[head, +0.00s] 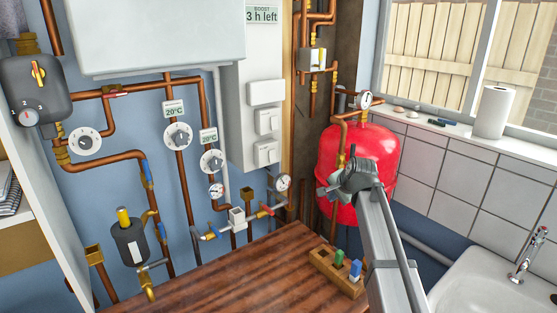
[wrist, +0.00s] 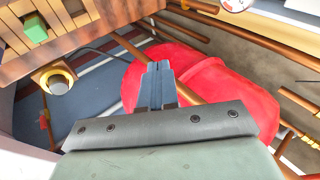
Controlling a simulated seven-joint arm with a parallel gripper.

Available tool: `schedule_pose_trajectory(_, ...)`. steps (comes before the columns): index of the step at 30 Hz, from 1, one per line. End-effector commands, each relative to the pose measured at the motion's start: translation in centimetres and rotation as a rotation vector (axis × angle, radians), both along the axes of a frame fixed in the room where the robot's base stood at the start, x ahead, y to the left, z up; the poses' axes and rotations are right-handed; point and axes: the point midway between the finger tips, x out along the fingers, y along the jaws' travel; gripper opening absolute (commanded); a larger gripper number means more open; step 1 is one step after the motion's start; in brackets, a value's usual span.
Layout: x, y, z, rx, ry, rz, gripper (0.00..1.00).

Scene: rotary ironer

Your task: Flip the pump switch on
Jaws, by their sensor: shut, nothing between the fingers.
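No switch is labelled as the pump's. Two white wall switches, an upper one (head: 267,122) and a lower one (head: 265,152), sit on the pale panel (head: 236,110) at centre; I cannot tell from the frames whether either is the pump switch or how it is set. A grey pump-like unit (head: 28,85) with a yellow lever and a numbered dial is at the far left. My gripper (head: 338,186) is in front of the red tank (head: 335,145), right of and apart from the switches. In the wrist view its fingers (wrist: 158,70) are shut and empty, over the red tank (wrist: 215,85).
A wooden bench (head: 225,275) lies below, with a wooden block (head: 322,265) holding coloured pieces. Copper pipes, valves and gauges (head: 283,182) crowd the wall. A sink (head: 490,285) is at right. Open air lies between my gripper and the panel.

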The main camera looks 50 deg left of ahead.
Motion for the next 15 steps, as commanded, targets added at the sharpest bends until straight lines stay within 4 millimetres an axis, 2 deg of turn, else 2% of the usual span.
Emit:
schedule_pose_trajectory(1, -0.6, 2.6, 2.9, 0.025, 0.031, 0.013, 0.0)
schedule_pose_trajectory(3, -2.1, 4.8, 6.1, 0.054, 0.077, 0.031, 0.0)
schedule_pose_trajectory(7, -4.5, 7.7, 11.0, 0.092, 0.146, 0.06, 0.0)
schedule_pose_trajectory(11, -6.2, 9.2, 13.9, 0.112, 0.19, 0.079, 0.0)
schedule_pose_trajectory(15, -6.9, 9.8, 14.8, 0.118, 0.208, 0.088, 0.0)
